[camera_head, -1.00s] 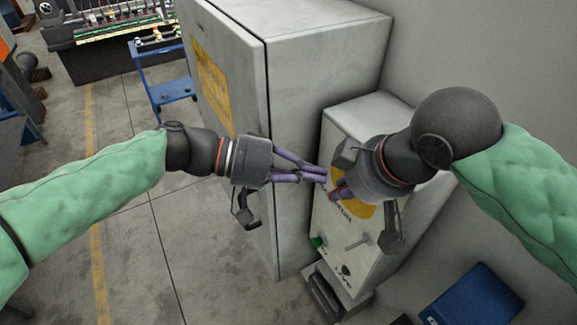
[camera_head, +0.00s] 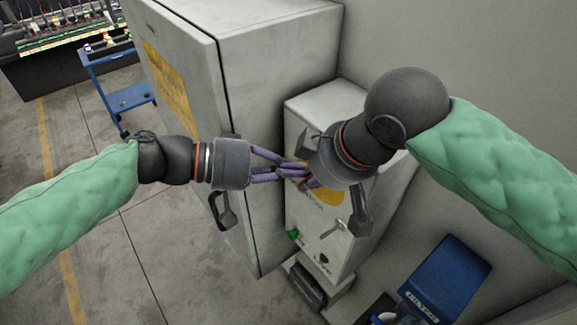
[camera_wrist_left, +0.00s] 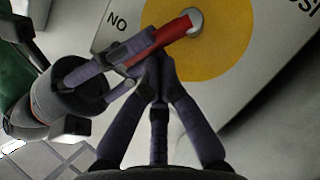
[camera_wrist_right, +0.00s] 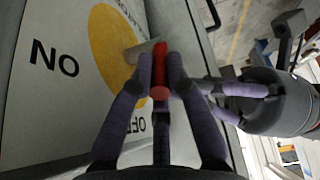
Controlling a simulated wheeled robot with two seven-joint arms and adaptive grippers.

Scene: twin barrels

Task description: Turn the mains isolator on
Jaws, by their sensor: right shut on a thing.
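The mains isolator is a grey box (camera_head: 322,104) with a yellow disc (camera_head: 326,196) on its front. Its red handle shows in the left wrist view (camera_wrist_left: 160,40), reaching from a pale hub on the disc. It also shows in the right wrist view (camera_wrist_right: 160,76); in the head view fingers hide it. My right gripper (camera_wrist_right: 160,68) is shut on the handle's red end. My left gripper (camera_wrist_left: 157,66) has its fingertips drawn together close beside the handle; whether they touch it is unclear. ON lettering (camera_wrist_right: 54,57) and partly hidden OFF lettering (camera_wrist_right: 136,124) flank the disc.
A tall grey cabinet (camera_head: 285,50) stands directly left of the isolator. Below the disc are a small lever (camera_head: 331,230) and a green button (camera_head: 293,233). A blue bin (camera_head: 447,278) is at lower right. A blue trolley (camera_head: 125,97) stands far left on open floor.

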